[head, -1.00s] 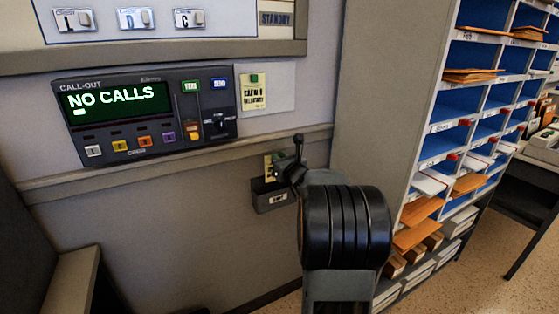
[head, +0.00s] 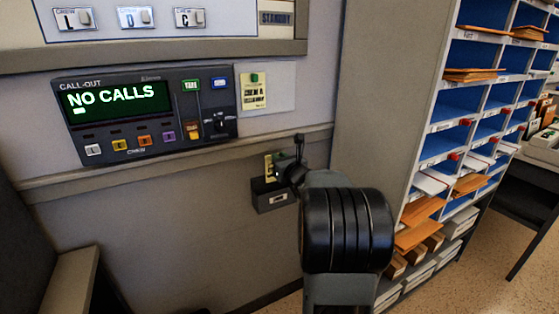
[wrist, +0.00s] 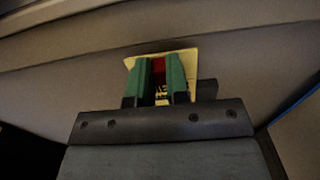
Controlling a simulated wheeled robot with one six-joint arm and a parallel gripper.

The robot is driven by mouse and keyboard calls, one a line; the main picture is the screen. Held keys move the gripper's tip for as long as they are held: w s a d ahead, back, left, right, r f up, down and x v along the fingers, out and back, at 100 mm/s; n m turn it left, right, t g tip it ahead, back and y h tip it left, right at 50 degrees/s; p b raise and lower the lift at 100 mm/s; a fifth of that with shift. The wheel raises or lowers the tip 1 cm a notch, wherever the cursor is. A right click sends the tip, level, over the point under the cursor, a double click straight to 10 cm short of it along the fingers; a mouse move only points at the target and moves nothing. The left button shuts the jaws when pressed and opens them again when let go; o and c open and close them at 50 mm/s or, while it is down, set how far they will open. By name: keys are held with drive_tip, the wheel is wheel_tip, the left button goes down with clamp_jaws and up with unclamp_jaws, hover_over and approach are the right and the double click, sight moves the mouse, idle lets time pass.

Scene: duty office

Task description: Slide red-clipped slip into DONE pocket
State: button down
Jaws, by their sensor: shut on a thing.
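A yellow slip with a red clip (wrist: 158,66) is between the green-padded fingers of my gripper (wrist: 164,88) in the wrist view. The fingers are shut on it and hide much of its middle. In the head view the slip (head: 268,167) shows upright just left of my gripper (head: 290,172), at the wall. The small dark pocket (head: 272,197) with a pale label is directly below it. The slip's lower edge meets the pocket's top edge in this view; I cannot tell whether it is inside. The label is too small to read.
A call-out panel (head: 150,112) reading NO CALLS is on the wall above left. A green-clipped yellow slip (head: 253,92) hangs beside it. A wall ledge (head: 100,176) runs above the pocket. A blue pigeonhole rack (head: 455,110) with envelopes stands at right.

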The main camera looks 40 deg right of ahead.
drive_tip(key=shift+f, duration=0.2)
wheel_tip(320, 180, down, 8)
drive_tip(key=b, duration=0.8)
drive_tip(key=shift+f+b, duration=0.15)
drive_tip(key=shift+b, duration=0.15)
idle(0.5)
idle(0.4)
drive_tip(key=c, duration=1)
unclamp_jaws()
drive_tip(key=shift+c, duration=0.2)
drive_tip(key=s+a+p, duration=0.2)
drive_tip(key=s, duration=1.1)
drive_tip(key=shift+s+p, duration=0.35)
